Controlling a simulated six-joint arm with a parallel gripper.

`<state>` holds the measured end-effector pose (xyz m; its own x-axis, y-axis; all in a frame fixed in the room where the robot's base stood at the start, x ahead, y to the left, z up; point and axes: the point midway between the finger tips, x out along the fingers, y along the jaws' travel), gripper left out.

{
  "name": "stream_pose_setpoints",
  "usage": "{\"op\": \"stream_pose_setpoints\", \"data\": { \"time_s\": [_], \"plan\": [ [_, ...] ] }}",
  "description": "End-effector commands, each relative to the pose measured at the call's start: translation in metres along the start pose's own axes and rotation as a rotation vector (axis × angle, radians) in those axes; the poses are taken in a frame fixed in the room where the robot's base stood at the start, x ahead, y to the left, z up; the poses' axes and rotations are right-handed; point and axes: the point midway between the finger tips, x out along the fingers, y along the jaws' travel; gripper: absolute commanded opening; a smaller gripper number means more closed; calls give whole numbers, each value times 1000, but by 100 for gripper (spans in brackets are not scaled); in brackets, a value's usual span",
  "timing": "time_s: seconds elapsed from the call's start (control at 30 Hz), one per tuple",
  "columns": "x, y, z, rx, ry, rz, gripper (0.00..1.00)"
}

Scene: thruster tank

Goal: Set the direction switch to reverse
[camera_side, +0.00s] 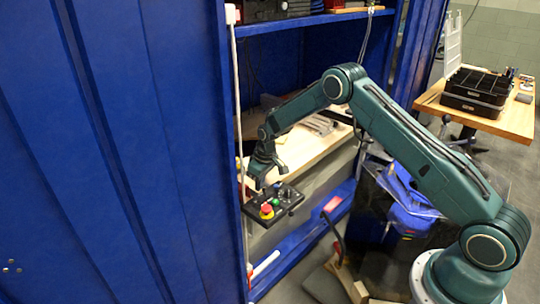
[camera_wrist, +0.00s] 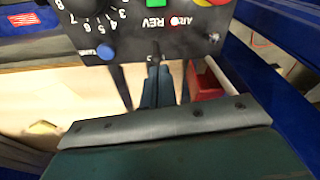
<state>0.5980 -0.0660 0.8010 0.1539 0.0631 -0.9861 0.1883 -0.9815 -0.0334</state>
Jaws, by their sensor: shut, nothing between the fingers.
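The black control box (camera_side: 284,207) sticks out at the front of the blue cabinet. In the wrist view its panel (camera_wrist: 125,40) fills the top, with a numbered dial (camera_wrist: 88,4), a blue button (camera_wrist: 105,52) and a green button (camera_wrist: 155,2). "REV" lettering (camera_wrist: 155,22) is legible on it. I cannot clearly make out the direction switch or its position. My gripper (camera_side: 265,180) points down at the box's back left side. In the wrist view my gripper (camera_wrist: 155,66) is shut and empty, its tips at the panel's lower edge. I cannot tell whether they touch anything.
A red and yellow emergency button (camera_side: 266,211) stands up from the box. The blue cabinet wall (camera_side: 150,150) is close at left, and a light wooden shelf (camera_side: 310,140) lies behind. A wooden bench (camera_side: 515,117) with black trays stands far right.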

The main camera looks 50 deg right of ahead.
Motion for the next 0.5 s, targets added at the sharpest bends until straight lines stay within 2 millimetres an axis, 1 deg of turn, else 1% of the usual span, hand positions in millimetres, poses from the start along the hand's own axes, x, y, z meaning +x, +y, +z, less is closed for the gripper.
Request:
{"op": "stream_pose_setpoints", "data": {
  "time_s": [0.5],
  "plan": [
    [-2,0,2,-3,51,9,0]
  ]
}}
